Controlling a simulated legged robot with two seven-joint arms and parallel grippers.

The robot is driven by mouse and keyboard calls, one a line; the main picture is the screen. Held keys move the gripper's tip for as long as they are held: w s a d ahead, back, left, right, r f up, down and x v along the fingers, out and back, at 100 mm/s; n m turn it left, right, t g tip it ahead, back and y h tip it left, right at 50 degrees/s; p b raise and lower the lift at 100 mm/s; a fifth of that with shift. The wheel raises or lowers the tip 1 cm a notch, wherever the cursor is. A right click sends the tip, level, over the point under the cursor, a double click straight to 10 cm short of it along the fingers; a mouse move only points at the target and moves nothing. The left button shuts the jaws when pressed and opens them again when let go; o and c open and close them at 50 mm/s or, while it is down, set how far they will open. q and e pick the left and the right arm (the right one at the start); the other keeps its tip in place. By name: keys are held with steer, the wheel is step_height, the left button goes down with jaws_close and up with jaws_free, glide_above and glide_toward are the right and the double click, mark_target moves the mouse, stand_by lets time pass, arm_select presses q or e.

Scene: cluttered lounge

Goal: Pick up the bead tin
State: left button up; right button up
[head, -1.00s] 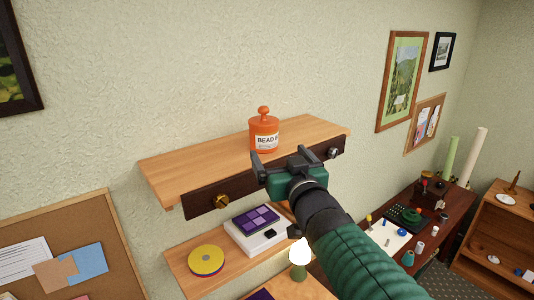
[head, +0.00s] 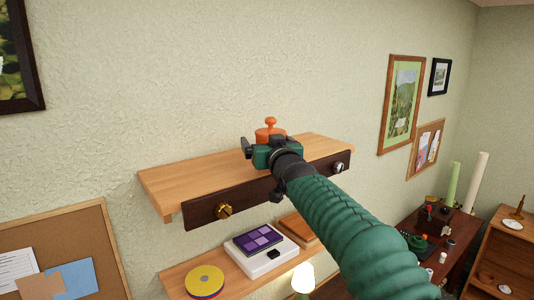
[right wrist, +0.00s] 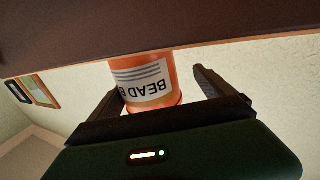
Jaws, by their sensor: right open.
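The orange bead tin (head: 270,128) stands upright on the upper wooden shelf (head: 185,176). In the head view my right gripper hides its lower part; the knobbed lid shows above. My right gripper (head: 270,145) is open in front of the tin. In the right wrist view the tin (right wrist: 153,84) appears upside down, with its white label facing the camera. It lies between the two spread fingers of my gripper (right wrist: 165,88), with a clear gap on the right finger's side. Contact on the left side cannot be told. My left gripper is not in view.
A dark rail (head: 190,213) with brass (head: 223,211) and silver (head: 338,167) knobs runs along the shelf front. The lower shelf holds a white box (head: 262,261) and coloured discs (head: 205,282). The wall is close behind the tin. The upper shelf's left side is clear.

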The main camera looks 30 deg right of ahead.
steer(key=shift+w+a+f, duration=0.2)
steer(key=shift+w+a, duration=0.05)
steer(key=shift+w, duration=0.3)
steer(key=shift+d, duration=0.2)
steer(key=shift+c, duration=0.9)
steer(key=shift+s+d, duration=0.35)
steer(key=shift+d, duration=0.3)
steer(key=c, duration=0.5)
steer(key=shift+s+d, duration=0.15)
steer(key=shift+d, duration=0.25)
steer(key=c, duration=0.5)
steer(key=shift+a, duration=0.3)
steer(key=c, duration=0.4)
steer(key=shift+a, duration=0.25)
steer(key=shift+c, duration=1)
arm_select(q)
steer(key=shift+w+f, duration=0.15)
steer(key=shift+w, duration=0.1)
arm_select(e)
steer(key=shift+w+a+r, duration=0.1)
steer(key=shift+w+a, duration=0.15)
steer(key=shift+a, duration=0.05)
